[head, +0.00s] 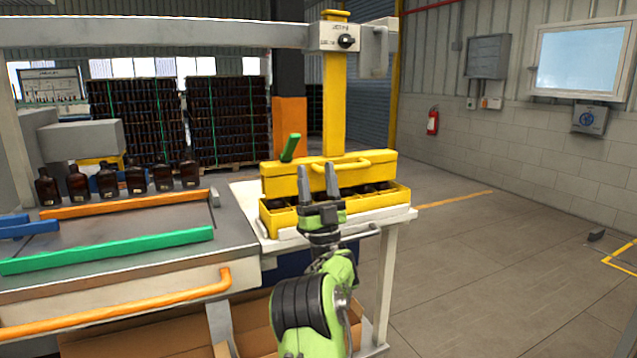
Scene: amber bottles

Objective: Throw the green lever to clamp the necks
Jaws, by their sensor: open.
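The green lever (291,148) stands up at the left end of a yellow clamp head (345,172), tilted a little to the right. The clamp head sits over a yellow crate (385,202), in which dark bottle tops (367,188) show. My gripper (318,170) is open and empty, its two grey fingers pointing up in front of the clamp head. It appears below and to the right of the lever, apart from it. My gripper and arm hide part of the crate's front.
A yellow handle (345,164) crosses the clamp head's front. A yellow post (334,100) rises behind. Several amber bottles (108,181) stand in a row on the left table, by orange (125,204) and green (110,250) rails.

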